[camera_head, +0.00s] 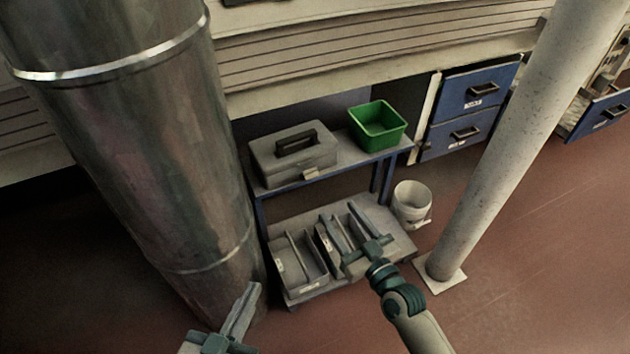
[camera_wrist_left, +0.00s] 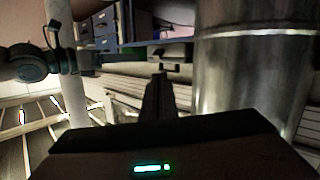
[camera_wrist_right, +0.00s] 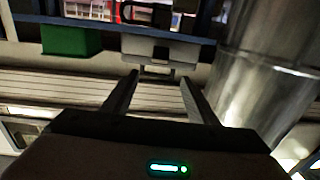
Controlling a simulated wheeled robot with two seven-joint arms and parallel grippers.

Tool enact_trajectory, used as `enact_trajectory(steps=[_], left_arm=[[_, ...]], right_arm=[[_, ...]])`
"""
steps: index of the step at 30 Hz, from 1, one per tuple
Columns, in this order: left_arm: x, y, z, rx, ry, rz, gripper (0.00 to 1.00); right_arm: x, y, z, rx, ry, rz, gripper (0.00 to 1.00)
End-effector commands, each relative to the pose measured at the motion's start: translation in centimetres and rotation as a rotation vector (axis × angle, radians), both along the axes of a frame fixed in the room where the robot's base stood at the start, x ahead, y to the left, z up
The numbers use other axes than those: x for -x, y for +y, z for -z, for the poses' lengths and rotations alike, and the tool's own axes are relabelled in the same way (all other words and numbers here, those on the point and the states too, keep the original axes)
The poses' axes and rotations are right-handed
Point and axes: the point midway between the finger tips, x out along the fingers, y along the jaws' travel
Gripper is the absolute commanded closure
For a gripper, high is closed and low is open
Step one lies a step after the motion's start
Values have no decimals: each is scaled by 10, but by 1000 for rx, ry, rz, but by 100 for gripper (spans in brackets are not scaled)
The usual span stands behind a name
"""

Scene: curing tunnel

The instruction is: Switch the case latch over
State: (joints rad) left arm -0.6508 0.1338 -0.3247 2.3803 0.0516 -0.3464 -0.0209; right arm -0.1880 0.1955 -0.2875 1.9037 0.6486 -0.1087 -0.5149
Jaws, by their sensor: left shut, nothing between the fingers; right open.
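The grey case (camera_head: 292,153) with a dark handle sits on the blue table's top. Its small pale latch (camera_head: 311,173) is on the front face, near the right end. In the right wrist view the case (camera_wrist_right: 172,50) appears beyond my fingers. My right gripper (camera_head: 335,217) is open and empty, in front of and below the case, apart from the latch. Its fingers also show in the right wrist view (camera_wrist_right: 158,79). My left gripper (camera_head: 254,288) is shut and empty, low near the metal column; its closed fingers show in the left wrist view (camera_wrist_left: 158,80).
A green bin (camera_head: 378,126) stands right of the case. Grey trays (camera_head: 297,262) lie on the lower shelf. A white bucket (camera_head: 411,204) stands right of the table. A large metal column (camera_head: 150,150) rises at left and a pale post (camera_head: 520,130) at right.

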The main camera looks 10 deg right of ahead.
Motion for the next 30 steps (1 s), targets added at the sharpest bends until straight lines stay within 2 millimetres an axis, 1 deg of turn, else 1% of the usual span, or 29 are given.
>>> enact_trajectory(steps=[1, 3, 18, 24, 30], left_arm=[[0, -2, -2, 6, -20, 2, 100], [0, -3, -7, 13, -44, 2, 100], [1, -10, -46, 79, -252, -2, 100], [3, -12, -59, 100, -316, -4, 100], [4, -12, -64, 107, -338, -5, 100]], right_arm=[[-9, 3, 0, -2, -2, 1, 47], [-21, 8, -1, -3, -2, 1, 47], [-101, 41, 0, -1, -1, 0, 47], [-120, 49, 0, 0, 0, 1, 47], [-126, 51, 0, 1, 0, 0, 47]])
